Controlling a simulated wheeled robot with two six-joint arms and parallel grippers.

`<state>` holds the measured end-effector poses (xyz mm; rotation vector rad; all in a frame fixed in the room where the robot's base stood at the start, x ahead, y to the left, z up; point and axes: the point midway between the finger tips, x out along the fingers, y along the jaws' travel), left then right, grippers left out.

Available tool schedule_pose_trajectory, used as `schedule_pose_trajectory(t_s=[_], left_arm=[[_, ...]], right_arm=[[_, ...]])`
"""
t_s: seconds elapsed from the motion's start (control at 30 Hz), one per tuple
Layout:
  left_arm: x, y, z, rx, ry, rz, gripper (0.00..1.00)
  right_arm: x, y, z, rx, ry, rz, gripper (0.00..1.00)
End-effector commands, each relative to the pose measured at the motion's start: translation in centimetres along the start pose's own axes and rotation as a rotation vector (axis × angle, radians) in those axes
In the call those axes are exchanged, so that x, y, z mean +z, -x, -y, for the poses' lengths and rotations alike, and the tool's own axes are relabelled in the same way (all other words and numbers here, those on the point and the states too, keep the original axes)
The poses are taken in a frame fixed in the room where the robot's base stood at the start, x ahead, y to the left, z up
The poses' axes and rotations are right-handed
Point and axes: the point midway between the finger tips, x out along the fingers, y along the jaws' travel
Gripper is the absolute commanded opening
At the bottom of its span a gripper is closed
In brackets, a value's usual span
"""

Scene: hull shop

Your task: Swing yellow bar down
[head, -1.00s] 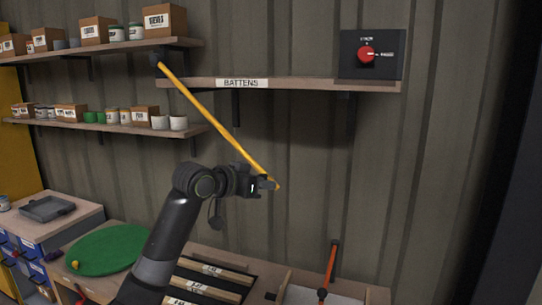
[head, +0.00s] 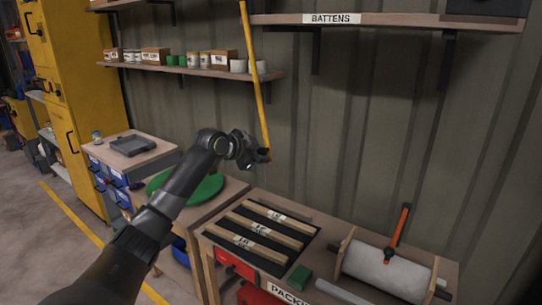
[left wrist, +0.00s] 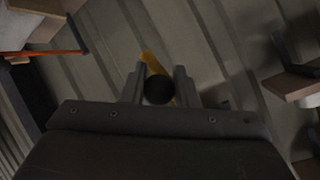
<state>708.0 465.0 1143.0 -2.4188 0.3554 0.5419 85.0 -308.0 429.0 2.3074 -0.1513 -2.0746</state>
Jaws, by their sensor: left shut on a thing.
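The yellow bar (head: 256,80) hangs steeply in the head view, its top near the left end of the battens shelf and its lower end at my left gripper. My left gripper (head: 264,155) is shut on the bar's lower end. In the left wrist view the bar (left wrist: 150,63) shows behind a dark round end cap (left wrist: 159,90), between the two fingers of the gripper (left wrist: 159,84). The bar's upper pivot is at or beyond the top edge of the head view. My right gripper is not in view.
The battens shelf (head: 400,21) is at upper right. Below stands a packing bench with several labelled battens (head: 245,240), a white roll (head: 385,268) and an orange-handled tool (head: 397,232). A green disc (head: 190,190) lies at left. The wall between shelf and bench is clear.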

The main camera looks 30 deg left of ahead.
Motion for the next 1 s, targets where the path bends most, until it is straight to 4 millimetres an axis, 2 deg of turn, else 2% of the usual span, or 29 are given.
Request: schedule_pose_trajectory(t_s=[0.07,0.43,0.47,0.6,0.87,1.0], left_arm=[[-0.5,0.28,0.72,-0.016,-0.012,-0.012,0.0],[-0.49,0.29,0.77,-0.016,-0.014,-0.013,0.0],[-0.49,0.29,0.77,-0.015,-0.014,-0.014,0.29],[-0.39,0.24,0.69,-0.014,-0.013,-0.012,0.48],[-0.09,0.14,0.5,-0.009,-0.01,-0.006,0.48],[0.08,0.73,0.49,-0.01,-0.011,-0.005,0.48]], right_arm=[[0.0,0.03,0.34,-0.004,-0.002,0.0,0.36],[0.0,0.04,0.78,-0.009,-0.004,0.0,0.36],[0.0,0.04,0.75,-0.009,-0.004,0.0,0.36],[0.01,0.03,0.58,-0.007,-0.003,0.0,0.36],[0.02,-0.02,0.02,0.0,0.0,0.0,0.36],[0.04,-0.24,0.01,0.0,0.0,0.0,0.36]])
